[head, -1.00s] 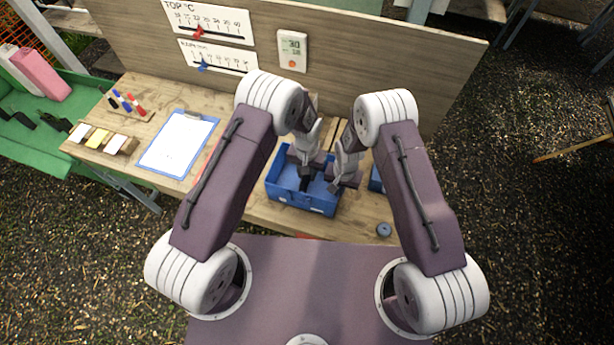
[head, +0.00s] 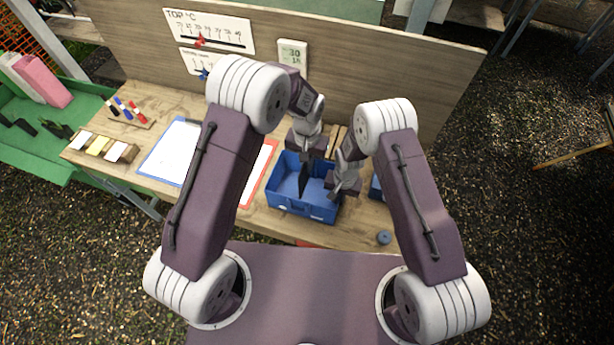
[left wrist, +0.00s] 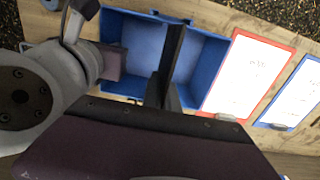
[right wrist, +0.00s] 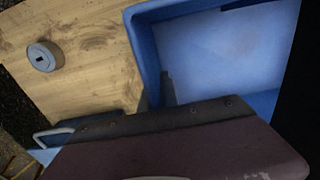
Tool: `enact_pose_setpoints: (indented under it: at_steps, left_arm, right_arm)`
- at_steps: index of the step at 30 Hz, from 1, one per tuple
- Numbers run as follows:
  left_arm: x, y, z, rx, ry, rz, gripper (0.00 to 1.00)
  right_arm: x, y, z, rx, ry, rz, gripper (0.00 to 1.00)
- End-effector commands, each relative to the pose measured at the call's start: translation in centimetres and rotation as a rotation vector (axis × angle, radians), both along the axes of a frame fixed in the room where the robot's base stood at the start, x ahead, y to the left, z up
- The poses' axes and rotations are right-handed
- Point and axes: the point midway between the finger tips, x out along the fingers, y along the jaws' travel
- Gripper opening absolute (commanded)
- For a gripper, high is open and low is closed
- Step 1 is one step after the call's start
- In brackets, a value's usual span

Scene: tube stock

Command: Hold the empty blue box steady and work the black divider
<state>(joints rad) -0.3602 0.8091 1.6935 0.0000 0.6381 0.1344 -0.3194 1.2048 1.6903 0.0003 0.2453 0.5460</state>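The blue box (head: 288,203) stands on the wooden table; its wall also shows in the right wrist view (right wrist: 150,50). My left gripper (head: 305,158) is above the box, its fingers closed on the black divider (head: 303,180). The divider hangs upright over the box; in the left wrist view (left wrist: 173,55) it crosses the box from above. Whether its lower edge clears the floor of the box is hard to tell. My right gripper (right wrist: 157,95) is at the right wall, one finger inside and one outside, closed on the rim.
A second blue box (head: 376,188) is just right, partly hidden by my right arm. A small grey-blue round piece (head: 384,237) lies near the table's front edge. A red-framed sheet (head: 258,170) and blue clipboard (head: 172,150) lie left. A board stands behind.

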Motion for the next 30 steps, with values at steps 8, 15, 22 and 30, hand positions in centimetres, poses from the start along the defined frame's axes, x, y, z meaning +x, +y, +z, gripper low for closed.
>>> enact_pose_setpoints:
  at_steps: [8, 15, 22, 30]
  left_arm:
    - [0.1, 0.0, 6.6, 0.0, -0.002, 0.0, 0.0]
    - [0.0, 0.0, 7.8, 0.0, 0.001, 0.0, 0.0]
    - [0.0, 0.0, 7.8, 0.0, 0.001, 0.0, 0.0]
    - [0.0, 0.0, 7.8, 0.0, 0.001, 0.0, 0.0]
  right_arm:
    - [0.0, 0.0, 0.0, 0.0, 0.001, 0.0, 0.0]
    - [0.0, 0.0, 0.0, 0.0, 0.001, 0.0, 0.0]
    - [0.0, 0.0, 0.0, 0.0, 0.001, 0.0, 0.27]
    - [0.0, 0.0, 0.0, 0.0, 0.0, 0.0, 0.3]
